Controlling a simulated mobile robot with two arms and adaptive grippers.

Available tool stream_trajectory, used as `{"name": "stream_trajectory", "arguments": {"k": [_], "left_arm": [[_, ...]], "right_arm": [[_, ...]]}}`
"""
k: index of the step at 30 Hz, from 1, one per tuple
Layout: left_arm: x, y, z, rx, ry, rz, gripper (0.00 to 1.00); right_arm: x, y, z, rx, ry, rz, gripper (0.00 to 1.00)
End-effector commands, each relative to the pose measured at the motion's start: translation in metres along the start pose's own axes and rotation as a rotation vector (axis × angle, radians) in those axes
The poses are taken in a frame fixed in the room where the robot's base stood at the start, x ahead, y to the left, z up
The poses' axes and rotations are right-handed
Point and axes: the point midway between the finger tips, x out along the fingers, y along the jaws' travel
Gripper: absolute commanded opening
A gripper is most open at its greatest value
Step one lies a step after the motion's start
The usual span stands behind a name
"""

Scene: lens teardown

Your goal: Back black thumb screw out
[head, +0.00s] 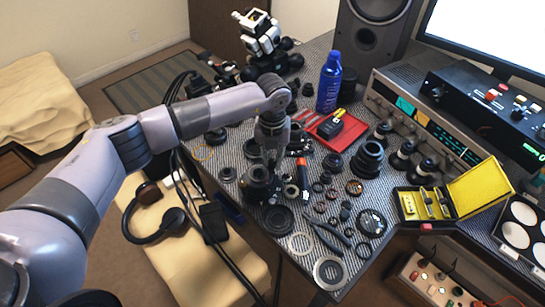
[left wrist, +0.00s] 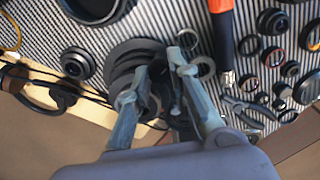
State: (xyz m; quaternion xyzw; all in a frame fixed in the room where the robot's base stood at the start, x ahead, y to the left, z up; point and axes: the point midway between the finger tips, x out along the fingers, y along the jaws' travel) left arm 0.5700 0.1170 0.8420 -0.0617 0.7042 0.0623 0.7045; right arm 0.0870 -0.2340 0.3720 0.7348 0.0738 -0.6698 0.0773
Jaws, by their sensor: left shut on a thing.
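My left gripper (head: 269,163) comes down from above onto a dark lens body (head: 257,187) that stands upright on the grey striped bench. Its fingers (left wrist: 158,88) straddle a small dark part at the lens in the left wrist view and are shut on it. That part looks like the black thumb screw, but the fingers hide most of it. The lens body also shows in the left wrist view (left wrist: 128,58), as stacked dark rings behind the fingers. My right gripper is not in view.
An orange-handled screwdriver (head: 302,174) lies just right of the lens. Several loose rings, caps and pliers (head: 328,232) crowd the bench in front and to the right. A red tray (head: 331,137), a blue can (head: 329,82) and a yellow case (head: 480,187) stand farther off.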

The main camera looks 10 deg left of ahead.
Motion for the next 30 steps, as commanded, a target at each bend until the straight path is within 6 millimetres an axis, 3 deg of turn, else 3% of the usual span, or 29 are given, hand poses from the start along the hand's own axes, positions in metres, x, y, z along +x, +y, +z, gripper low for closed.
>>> {"name": "stream_trajectory", "arguments": {"k": [6, 7, 15, 25, 30], "left_arm": [[0.0, 0.0, 0.0, 0.0, -0.001, 0.0, 0.0], [0.0, 0.0, 0.0, 0.0, -0.001, 0.0, 0.2], [0.0, 0.0, 0.0, 0.001, 0.0, 0.0, 0.38], [-0.002, 0.0, 0.0, 0.001, -0.001, 0.0, 0.4], [-0.021, 0.0, 0.002, 0.001, -0.004, -0.001, 0.4]], "right_arm": [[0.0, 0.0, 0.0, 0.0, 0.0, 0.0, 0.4], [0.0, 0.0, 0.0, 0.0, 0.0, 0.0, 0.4], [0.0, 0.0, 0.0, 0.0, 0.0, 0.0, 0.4], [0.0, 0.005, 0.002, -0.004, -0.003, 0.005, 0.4], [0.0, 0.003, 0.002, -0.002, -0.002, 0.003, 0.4]]}}
